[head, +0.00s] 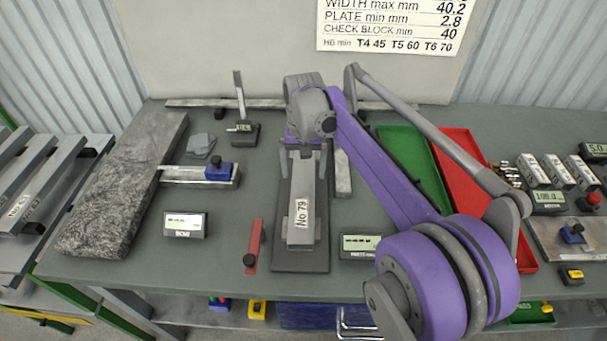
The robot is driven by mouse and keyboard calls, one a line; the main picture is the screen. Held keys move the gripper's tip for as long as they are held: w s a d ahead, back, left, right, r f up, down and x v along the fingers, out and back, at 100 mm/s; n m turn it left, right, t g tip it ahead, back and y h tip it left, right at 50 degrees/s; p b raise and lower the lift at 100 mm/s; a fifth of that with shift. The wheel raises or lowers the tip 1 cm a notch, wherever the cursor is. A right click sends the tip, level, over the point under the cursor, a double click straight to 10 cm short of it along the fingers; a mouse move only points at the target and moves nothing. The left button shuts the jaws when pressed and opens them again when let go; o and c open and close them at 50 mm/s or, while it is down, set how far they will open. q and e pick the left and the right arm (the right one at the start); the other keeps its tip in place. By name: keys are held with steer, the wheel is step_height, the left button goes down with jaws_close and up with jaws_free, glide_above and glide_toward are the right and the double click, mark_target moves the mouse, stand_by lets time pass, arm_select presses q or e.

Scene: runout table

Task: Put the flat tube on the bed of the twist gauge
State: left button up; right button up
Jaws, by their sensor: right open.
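A grey flat tube (301,238) labelled No 79 lies lengthwise along a dark, narrow base plate (300,264) at the middle of the table. This plate looks like the bed of the twist gauge, with a small display (360,246) at its right. My right gripper (303,150) is over the far end of the tube, pointing down, and its jaws are open. The gripper and purple arm hide the far end of the tube and plate, so I cannot tell whether the fingers touch it. My left gripper is not in view.
A speckled stone slab (120,190) lies at the left, near a blue-clamped gauge (218,170) and a display (185,225). A red bar (254,246) lies just left of the plate. Green (420,165) and red (462,160) trays are at the right, partly behind my arm.

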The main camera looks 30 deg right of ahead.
mark_target(304, 178)
step_height(304, 178, up, 10)
steer(key=shift+f+p, duration=0.2)
steer(key=shift+p, duration=0.2)
stand_by(1.1)
